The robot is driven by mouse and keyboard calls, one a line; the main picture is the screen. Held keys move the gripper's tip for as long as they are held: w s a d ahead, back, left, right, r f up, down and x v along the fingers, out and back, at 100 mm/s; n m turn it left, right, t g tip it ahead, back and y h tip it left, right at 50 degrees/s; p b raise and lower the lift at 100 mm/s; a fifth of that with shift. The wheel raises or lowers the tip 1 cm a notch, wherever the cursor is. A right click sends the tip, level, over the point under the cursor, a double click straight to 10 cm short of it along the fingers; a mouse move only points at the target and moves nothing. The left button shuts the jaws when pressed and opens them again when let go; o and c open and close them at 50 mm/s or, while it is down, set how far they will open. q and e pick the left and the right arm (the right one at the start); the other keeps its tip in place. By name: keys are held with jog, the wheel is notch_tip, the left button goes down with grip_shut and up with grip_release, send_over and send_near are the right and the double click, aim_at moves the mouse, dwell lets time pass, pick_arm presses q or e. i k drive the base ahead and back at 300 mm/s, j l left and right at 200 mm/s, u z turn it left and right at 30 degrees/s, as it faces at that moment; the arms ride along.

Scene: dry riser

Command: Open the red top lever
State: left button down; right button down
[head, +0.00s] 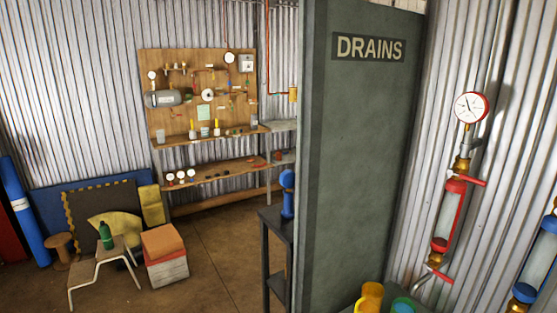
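The red top lever (473,182) is at the right of the head view. It sits at the upper end of a red-capped sight glass (448,215) on the corrugated wall and points to the right, slightly downward. A second red lever (439,275) is at the lower end of the same glass. A round white gauge with a red rim (470,107) stands above on a brass fitting. Neither of my grippers is in view.
A dark green panel marked DRAINS (365,150) stands left of the sight glass. A blue-capped glass (539,255) is cut off at the right edge. A yellow object (370,297) is at the bottom. A stool (105,265) and box (166,268) stand on the floor at left.

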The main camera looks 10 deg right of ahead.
aim_at(473, 180)
jog(key=l+z, duration=0.4)
jog(key=i+l+z, duration=0.15)
jog(key=z, duration=0.25)
jog(key=i+l+z, duration=0.15)
jog(key=z, duration=0.3)
